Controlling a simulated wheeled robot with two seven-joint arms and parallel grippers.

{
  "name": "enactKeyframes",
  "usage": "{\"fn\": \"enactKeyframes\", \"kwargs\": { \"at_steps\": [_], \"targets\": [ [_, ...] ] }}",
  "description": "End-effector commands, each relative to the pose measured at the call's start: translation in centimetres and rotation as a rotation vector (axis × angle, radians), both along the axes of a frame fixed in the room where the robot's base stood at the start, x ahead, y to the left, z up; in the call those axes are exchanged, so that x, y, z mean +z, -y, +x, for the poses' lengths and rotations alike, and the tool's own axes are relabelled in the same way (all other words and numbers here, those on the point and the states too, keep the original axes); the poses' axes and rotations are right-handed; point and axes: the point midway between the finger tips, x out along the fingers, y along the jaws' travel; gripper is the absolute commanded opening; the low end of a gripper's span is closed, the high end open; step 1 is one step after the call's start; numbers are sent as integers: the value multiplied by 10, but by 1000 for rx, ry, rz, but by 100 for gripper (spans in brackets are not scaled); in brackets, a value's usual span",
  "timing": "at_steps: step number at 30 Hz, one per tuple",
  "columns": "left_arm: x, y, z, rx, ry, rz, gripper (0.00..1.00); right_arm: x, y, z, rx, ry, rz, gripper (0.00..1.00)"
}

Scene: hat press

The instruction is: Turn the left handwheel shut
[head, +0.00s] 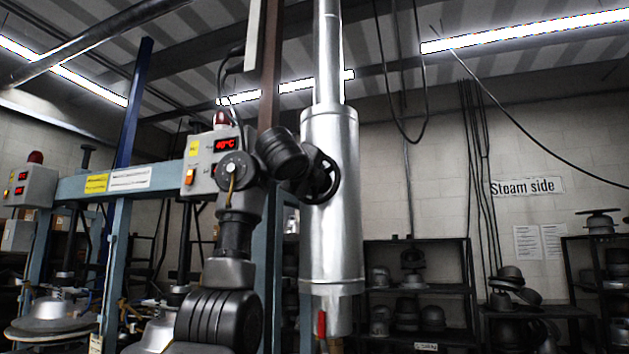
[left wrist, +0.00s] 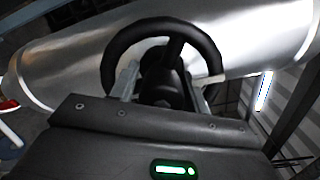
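A black handwheel (head: 325,176) sits on the silver cylindrical jacket of a vertical pipe (head: 331,235) in the head view. In the left wrist view the handwheel (left wrist: 214,52) fills the upper middle, with its rim, a spoke and the dark hub showing. My left gripper (left wrist: 164,86) is at the wheel, with its two grey fingers apart, one on each side of the hub. I cannot tell whether the fingers touch the wheel. In the head view my left wrist hides part of the wheel's left side. My right gripper is in neither view.
A red-handled lever (head: 321,325) hangs below the pipe jacket. A blue press frame with a control box (head: 205,172) stands at left. Shelves with dark hat blocks (head: 415,285) stand behind, right of the pipe. A "Steam side" sign (head: 527,187) is on the wall.

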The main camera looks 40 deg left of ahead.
Motion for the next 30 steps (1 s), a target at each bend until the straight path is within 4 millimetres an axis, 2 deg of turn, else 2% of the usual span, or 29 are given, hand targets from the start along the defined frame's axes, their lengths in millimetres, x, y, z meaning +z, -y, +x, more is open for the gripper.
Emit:
{"fn": "enactKeyframes", "kwargs": {
  "at_steps": [4, 7, 12, 18, 24, 30],
  "targets": [
    [-1, 2, -5, -1, 3, -1, 46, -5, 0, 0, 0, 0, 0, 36],
    [-3, 7, -16, -3, 5, -1, 46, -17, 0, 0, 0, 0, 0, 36],
    [-6, 19, -47, -4, 6, -1, 46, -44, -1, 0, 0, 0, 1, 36],
    [-5, 32, -81, -3, 3, 0, 46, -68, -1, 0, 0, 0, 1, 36],
    [-1, 38, -98, 0, 0, -1, 46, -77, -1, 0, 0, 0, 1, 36],
    [1, 39, -101, 0, -1, 0, 46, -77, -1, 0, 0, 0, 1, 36]
  ]
}}
